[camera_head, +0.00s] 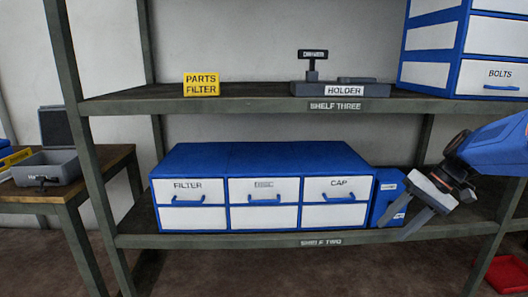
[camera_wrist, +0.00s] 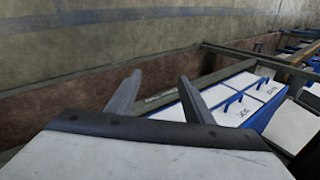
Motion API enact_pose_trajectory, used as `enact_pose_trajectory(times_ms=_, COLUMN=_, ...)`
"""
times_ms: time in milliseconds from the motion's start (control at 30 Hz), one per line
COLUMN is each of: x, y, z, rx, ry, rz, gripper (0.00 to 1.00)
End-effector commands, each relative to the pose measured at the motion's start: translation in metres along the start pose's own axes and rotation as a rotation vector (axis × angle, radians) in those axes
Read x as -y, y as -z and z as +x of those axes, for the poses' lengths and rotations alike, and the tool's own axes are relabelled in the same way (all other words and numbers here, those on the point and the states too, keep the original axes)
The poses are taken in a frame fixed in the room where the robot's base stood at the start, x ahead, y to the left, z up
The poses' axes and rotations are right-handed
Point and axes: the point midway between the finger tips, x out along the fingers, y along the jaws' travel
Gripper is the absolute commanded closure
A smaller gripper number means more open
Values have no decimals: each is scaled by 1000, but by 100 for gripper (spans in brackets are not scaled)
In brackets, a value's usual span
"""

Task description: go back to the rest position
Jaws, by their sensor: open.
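My gripper (camera_head: 398,221) is in the right part of the head view, in front of shelf two near its right side. Its two fingers are spread apart with nothing between them. In the wrist view my gripper (camera_wrist: 157,88) also shows open and empty, its fingers pointing up in the picture. My blue arm comes in from the right edge of the head view. The gripper partly covers a small blue box (camera_head: 382,197) beside the drawer cabinet.
A blue cabinet (camera_head: 260,157) with white drawers, labelled FILTER and CAP, stands on shelf two. Shelf three (camera_head: 250,103) holds a yellow PARTS FILTER block (camera_head: 201,84), a HOLDER (camera_head: 340,90) and a BOLTS drawer unit (camera_head: 459,50). A table (camera_head: 70,190) with an open grey case (camera_head: 45,165) stands left. A red bin (camera_head: 507,275) lies lower right.

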Motion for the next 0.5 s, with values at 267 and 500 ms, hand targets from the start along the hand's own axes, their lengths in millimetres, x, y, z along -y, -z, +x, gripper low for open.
enact_pose_trajectory(times_ms=267, x=20, y=-68, z=24, rx=-49, ry=-181, rz=-56, gripper=53)
enact_pose_trajectory(times_ms=500, x=22, y=-119, z=40, rx=-124, ry=-316, rz=-116, gripper=53)
